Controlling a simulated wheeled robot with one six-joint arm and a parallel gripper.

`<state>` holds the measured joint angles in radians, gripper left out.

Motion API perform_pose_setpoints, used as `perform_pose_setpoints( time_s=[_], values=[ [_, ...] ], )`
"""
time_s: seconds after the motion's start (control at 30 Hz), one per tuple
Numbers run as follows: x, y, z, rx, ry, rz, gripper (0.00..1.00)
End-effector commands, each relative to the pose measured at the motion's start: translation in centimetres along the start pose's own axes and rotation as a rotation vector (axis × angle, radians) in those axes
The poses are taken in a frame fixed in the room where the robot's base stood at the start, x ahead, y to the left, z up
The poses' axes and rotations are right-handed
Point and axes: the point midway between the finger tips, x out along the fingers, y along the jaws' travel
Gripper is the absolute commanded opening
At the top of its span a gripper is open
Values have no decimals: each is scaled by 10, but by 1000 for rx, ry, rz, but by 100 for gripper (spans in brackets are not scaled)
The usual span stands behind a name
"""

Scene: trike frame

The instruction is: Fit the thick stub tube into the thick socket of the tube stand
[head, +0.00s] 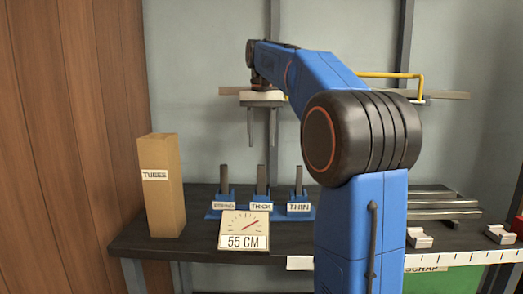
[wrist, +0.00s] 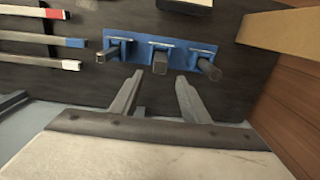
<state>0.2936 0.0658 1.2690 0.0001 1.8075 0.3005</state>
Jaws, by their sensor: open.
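The blue tube stand (head: 213,213) is on the dark bench, with three upright grey tubes in its sockets. The middle socket, labelled THICK (head: 261,206), has a grey stub tube (head: 261,178) standing in it; how deep it sits I cannot tell. The right socket is labelled THIN (head: 299,207); the left label is blurred. My gripper (head: 261,138) is open and empty, fingers down, above the stand and apart from the tubes. In the wrist view my gripper (wrist: 161,84) has its fingers spread, with the middle tube (wrist: 160,62) beyond and between them.
A tall cardboard box labelled TUBES (head: 160,190) stands left of the stand. A 55 CM gauge card (head: 244,231) stands in front. Several tubes with coloured ends, one red-ended (wrist: 55,14), lie to the stand's left in the wrist view. A green SCRAP bin (head: 445,282) is at lower right.

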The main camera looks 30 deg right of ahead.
Motion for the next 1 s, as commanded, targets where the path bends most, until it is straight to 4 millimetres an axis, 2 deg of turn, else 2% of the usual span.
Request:
perform_pose_setpoints(
  time_s=[0.33, 0.47, 0.67, 0.87, 1.0],
  values=[
    [-7, 0, 1, -1, 1, 0, 42],
    [-4, -1, 12, -17, 12, -4, 42],
    [19, -7, 61, -98, 65, -20, 42],
    [59, -8, 120, -198, 130, -40, 42],
    [92, -5, 162, -267, 177, -54, 42]
  ],
)
